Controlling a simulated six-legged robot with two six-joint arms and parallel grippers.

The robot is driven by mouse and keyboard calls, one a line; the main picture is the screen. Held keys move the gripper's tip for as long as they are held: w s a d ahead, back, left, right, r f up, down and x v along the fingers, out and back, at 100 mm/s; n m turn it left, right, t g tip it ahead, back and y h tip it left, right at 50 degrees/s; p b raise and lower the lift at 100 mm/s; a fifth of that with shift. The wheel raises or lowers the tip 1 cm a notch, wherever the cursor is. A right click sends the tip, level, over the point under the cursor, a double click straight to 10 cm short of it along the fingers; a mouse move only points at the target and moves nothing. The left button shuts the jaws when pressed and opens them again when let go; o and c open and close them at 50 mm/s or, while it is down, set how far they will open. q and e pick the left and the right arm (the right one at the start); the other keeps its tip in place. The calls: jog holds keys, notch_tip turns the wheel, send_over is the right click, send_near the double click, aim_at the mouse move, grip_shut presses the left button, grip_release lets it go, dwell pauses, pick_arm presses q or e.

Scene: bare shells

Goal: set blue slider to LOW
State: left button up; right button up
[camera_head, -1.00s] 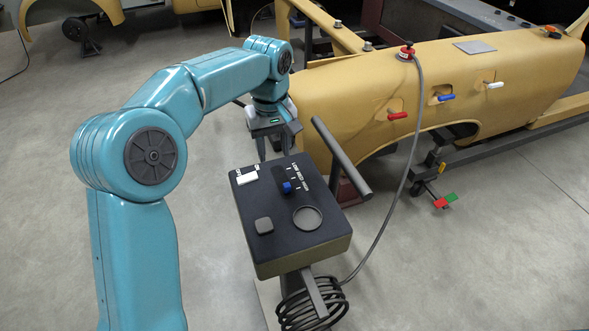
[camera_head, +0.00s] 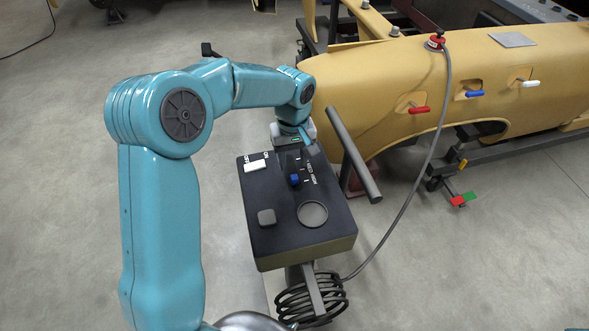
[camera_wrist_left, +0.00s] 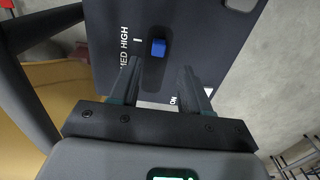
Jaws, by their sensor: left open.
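The blue slider (camera_head: 294,180) sits in a dark slot on the black top of a control box (camera_head: 280,235). MED and HIGH show beside it; the LOW end is covered by my gripper. In the left wrist view the slider (camera_wrist_left: 158,47) stands beside the HIGH lettering and its tick. My left gripper (camera_head: 293,158) is over the far end of the box, at the covered end of the slot. In the wrist view its two fingers (camera_wrist_left: 159,72) are apart, with nothing between them, and the slider lies just beyond the tips. My right gripper is not in view.
The box top also has a white ON switch (camera_head: 256,166), a grey square button (camera_head: 267,217) and a round dial (camera_head: 312,213). A dark bar (camera_head: 354,155) rises along its right side. A yellow car shell (camera_head: 370,85) and a hanging cable (camera_head: 425,170) lie beyond.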

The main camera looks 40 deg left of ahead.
aim_at(294, 176)
pick_arm(q)
jog(key=f, duration=0.5)
jog(key=shift+w+d+f+p, duration=0.15)
jog(key=shift+w+p, duration=0.1)
jog(key=shift+p, duration=0.05)
jog(key=shift+s+f, duration=0.1)
jog(key=shift+f, duration=0.1)
jog(key=shift+s+a, duration=0.2)
jog(key=shift+w+d, duration=0.1)
jog(key=shift+w, duration=0.1)
jog(key=c, duration=0.5)
grip_shut()
